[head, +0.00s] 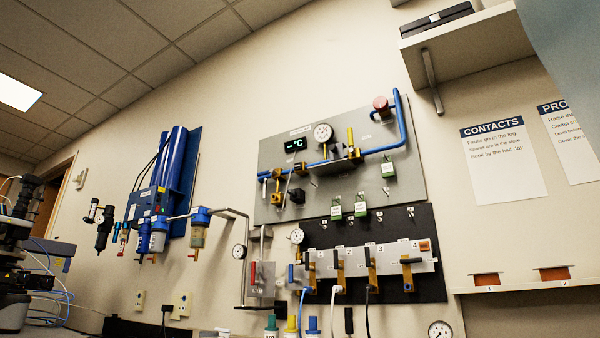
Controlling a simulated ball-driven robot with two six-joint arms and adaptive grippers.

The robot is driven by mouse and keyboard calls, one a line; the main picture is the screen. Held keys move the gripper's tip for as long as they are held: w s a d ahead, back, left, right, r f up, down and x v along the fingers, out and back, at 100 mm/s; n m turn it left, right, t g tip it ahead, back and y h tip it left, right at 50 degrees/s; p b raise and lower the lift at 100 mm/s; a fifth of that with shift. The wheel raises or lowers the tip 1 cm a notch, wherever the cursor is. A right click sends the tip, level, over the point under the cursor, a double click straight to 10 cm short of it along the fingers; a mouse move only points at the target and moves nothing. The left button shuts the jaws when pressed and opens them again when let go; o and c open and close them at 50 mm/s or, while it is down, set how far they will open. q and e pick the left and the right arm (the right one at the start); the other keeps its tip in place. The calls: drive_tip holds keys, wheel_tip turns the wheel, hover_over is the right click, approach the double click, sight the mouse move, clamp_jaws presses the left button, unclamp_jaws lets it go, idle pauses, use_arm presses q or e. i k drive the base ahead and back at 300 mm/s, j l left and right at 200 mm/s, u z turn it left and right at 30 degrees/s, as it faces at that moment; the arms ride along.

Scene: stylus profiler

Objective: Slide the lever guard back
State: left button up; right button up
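Neither of my grippers is in the head view. I cannot tell for certain which part is the lever guard. A grey upper panel (410,190) on the wall carries a blue pipe, a gauge, a dark display and a yellow upright handle (350,137). A black lower panel (428,287) carries a light manifold strip numbered 1 to 4, with dark levers on yellow brackets (372,272). A red lever (253,272) sits on a small grey box (266,281) left of the black panel. No gripper touches any of these.
Blue cylinders (172,165) and filter units (198,235) hang on the wall to the left. A shelf (465,45) juts out at the upper right. A contacts notice (503,160) hangs below it. Dark equipment (18,270) stands at the far left.

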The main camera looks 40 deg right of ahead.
sight(336, 151)
drive_tip(key=i+j+z, duration=0.1)
drive_tip(key=i+z, duration=0.15)
drive_tip(key=i, duration=0.3)
drive_tip(key=i+j+z, duration=0.3)
drive_tip(key=i, duration=0.3)
drive_tip(key=l, duration=0.1)
